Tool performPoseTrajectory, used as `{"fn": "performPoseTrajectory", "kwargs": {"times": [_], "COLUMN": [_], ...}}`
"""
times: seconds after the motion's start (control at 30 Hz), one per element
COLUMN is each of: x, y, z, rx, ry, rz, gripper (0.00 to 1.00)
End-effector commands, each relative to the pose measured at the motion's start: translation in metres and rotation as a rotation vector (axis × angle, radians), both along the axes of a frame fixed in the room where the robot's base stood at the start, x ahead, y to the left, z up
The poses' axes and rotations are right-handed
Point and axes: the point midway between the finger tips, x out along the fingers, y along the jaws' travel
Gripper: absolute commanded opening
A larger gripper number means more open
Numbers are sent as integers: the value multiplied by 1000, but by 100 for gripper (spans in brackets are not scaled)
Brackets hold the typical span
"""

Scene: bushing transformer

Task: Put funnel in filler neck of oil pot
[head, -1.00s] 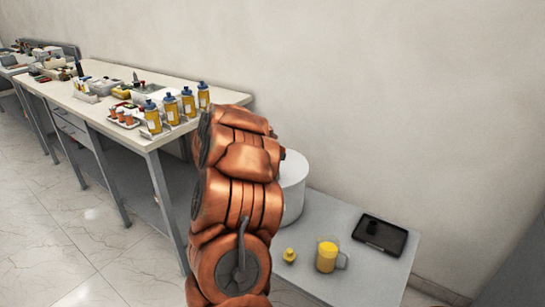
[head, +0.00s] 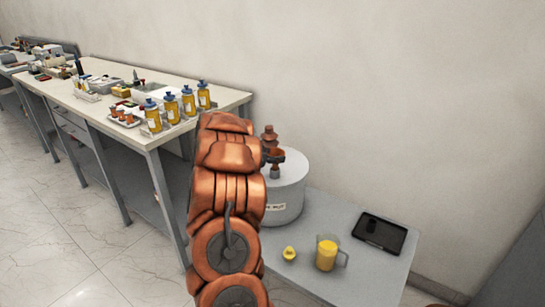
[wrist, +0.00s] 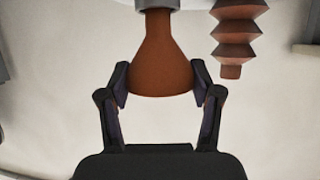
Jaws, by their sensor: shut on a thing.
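The orange-brown funnel (wrist: 162,62) is held by its wide end between the two fingers of my gripper (wrist: 161,78). Its narrow end points to the top of the wrist view and meets a grey filler neck (wrist: 157,4); how deep it sits is hidden. In the head view the funnel (head: 276,153) shows just above the neck (head: 275,171) on the white oil pot (head: 287,198). A dark part of my gripper (head: 267,156) shows beside the funnel there. My arm covers the pot's left side.
A brown ribbed bushing (head: 269,134) stands close by the funnel; it also shows in the wrist view (wrist: 237,35). The low table (head: 345,280) holds a yellow jug (head: 327,253), a small yellow piece (head: 289,254) and a black tray (head: 379,235). A workbench (head: 150,139) with bottles stands left.

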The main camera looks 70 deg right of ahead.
Motion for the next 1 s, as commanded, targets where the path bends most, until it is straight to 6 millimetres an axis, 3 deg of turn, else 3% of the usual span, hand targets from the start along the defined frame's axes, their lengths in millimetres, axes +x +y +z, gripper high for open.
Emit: {"fn": "performPoseTrajectory", "kwargs": {"times": [0.17,0.2,0.4,0.8,1.0], "x": [0,0,0,0,8], "y": [0,0,0,0,19], "z": [-4,-3,-3,1,7], "rx": [1,1,1,0,4], "ry": [1,1,1,0,-1], "rz": [0,0,0,0,6], "gripper": [38,68,89,89,89]}}
